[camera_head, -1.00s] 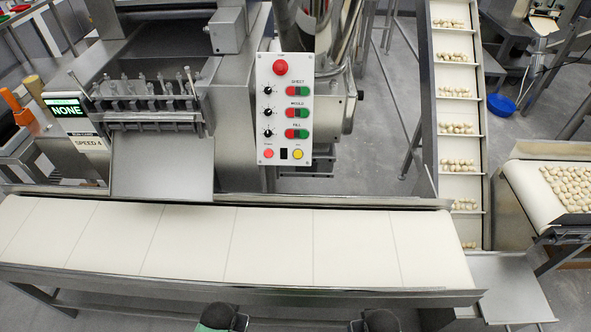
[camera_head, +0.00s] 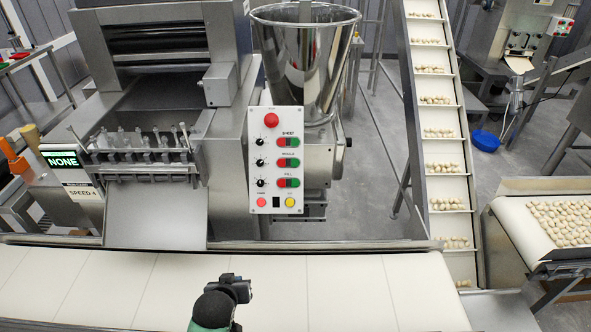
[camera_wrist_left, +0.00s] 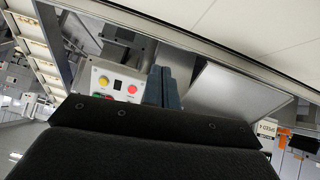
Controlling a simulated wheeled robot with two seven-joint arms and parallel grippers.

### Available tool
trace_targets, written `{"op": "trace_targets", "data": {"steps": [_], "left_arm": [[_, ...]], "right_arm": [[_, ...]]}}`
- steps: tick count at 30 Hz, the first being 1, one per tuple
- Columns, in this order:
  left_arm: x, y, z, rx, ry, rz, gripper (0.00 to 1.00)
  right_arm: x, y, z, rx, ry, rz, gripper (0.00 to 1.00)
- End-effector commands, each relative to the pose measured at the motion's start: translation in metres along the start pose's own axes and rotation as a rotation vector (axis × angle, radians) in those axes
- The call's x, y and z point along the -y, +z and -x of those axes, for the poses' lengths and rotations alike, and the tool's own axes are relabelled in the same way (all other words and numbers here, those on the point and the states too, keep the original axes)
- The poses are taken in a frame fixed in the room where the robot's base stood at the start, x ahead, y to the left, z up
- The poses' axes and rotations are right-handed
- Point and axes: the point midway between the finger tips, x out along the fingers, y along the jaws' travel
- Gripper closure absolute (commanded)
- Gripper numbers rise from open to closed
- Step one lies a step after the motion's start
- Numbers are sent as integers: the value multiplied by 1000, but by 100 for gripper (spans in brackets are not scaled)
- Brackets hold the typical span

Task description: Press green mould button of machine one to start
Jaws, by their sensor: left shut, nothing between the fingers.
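Machine one's white control panel (camera_head: 276,160) faces me, with a red knob at its top and red and green button pairs below. The green mould button (camera_head: 294,162) is the right half of the middle pair. My left gripper (camera_head: 240,287) is over the front conveyor, below and left of the panel and apart from it. In the left wrist view its blue-grey fingers (camera_wrist_left: 162,88) are shut and empty, beside the panel (camera_wrist_left: 115,83), which shows upside down there. The mould button is not clearly seen in that view. My right gripper is out of view.
A pale conveyor belt (camera_head: 330,285) runs across the front. A steel hopper (camera_head: 303,60) stands behind the panel. A grey chute (camera_head: 157,217) is left of it, beside a "NONE" display (camera_head: 62,161). An inclined pasta conveyor (camera_head: 443,150) rises at the right.

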Motion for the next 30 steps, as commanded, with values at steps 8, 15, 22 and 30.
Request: {"op": "trace_targets", "data": {"steps": [8,15,22,30], "left_arm": [[-35,-69,-37,-214,56,89,100],[-70,-129,-59,-394,130,157,100],[-108,-188,-71,-564,226,215,100],[-155,-251,-73,-742,363,264,100]], "right_arm": [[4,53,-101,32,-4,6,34],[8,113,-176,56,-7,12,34],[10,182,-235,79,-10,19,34],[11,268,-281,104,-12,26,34]]}}
